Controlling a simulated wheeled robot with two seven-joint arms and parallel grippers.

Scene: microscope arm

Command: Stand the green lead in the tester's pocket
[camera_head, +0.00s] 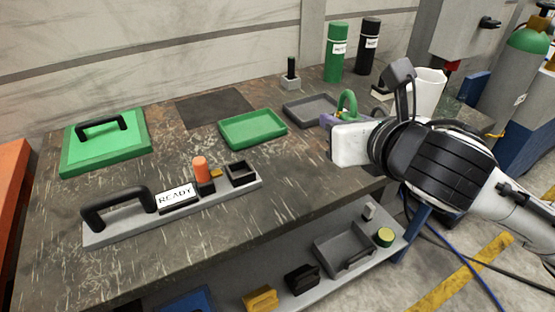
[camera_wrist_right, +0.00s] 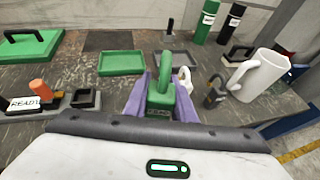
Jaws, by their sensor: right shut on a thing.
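The green lead, a green block with a looped top (camera_head: 347,101), is between the purple fingers of my right gripper (camera_head: 328,119). The right wrist view shows the lead (camera_wrist_right: 159,99) upright, with the gripper (camera_wrist_right: 160,102) shut on it. Its lower end is hidden. The tester (camera_head: 223,194) is a long grey base with a black handle and a READY plate. An orange lead (camera_head: 202,169) stands in a black holder on it. An empty square black pocket (camera_head: 241,173) is at its right end, left of my right gripper; it also shows in the wrist view (camera_wrist_right: 85,98). My left gripper is out of view.
A green tray (camera_head: 253,129) and a grey tray (camera_head: 305,112) lie behind the tester. A green lidded case (camera_head: 106,142) is at left. A white jug (camera_wrist_right: 262,76) and a dark lock-shaped object (camera_wrist_right: 213,97) are right of the gripper. Bare tabletop lies between pocket and gripper.

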